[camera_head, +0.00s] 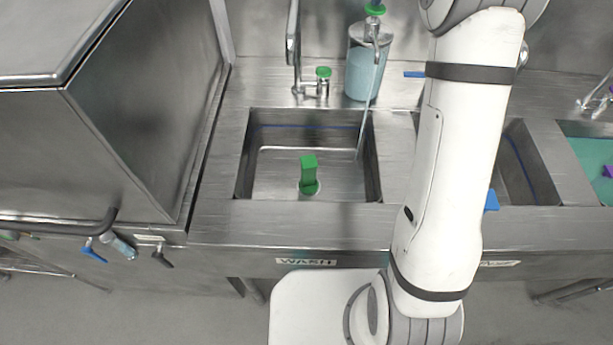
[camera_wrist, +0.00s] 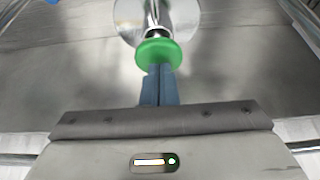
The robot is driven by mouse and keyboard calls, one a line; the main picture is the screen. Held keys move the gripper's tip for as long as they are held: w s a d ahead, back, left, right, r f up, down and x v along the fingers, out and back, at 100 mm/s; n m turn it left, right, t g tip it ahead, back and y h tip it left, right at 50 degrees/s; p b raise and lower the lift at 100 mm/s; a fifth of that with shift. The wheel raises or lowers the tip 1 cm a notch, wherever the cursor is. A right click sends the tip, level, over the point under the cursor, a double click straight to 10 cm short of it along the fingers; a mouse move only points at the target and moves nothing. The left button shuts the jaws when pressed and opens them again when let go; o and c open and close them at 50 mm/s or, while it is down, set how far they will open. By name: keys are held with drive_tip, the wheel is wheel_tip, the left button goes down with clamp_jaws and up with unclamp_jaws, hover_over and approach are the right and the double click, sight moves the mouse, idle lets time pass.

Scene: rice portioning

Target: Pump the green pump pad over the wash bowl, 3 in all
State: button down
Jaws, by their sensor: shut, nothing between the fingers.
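The green pump pad (camera_head: 375,9) tops a clear dispenser (camera_head: 362,72) of blue liquid at the back of the wash bowl (camera_head: 256,180). A thin pale line, like a stream, runs from its spout down into the bowl. In the wrist view a round green pad (camera_wrist: 158,52) sits on a metal stem. My gripper (camera_wrist: 159,70) is shut and empty, its blue fingertips at the pad's near edge. I cannot tell whether they press on it. The gripper is out of the head view.
A green upright handle (camera_head: 309,172) stands in the wash bowl. A green-topped knob (camera_head: 323,73) and a tap (camera_head: 294,45) stand behind the bowl. A large metal machine (camera_head: 140,110) is at left. My arm hides part of the middle basin (camera_head: 528,165).

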drive_tip(key=shift+f+b, duration=0.55)
drive_tip(key=shift+f, duration=0.6)
drive_tip(key=shift+r, duration=0.25)
drive_tip(key=shift+r+p, duration=1.55)
drive_tip(key=shift+r, duration=0.15)
drive_tip(key=shift+r, duration=0.15)
wheel_tip(320, 180, up, 6)
drive_tip(key=p, duration=0.5)
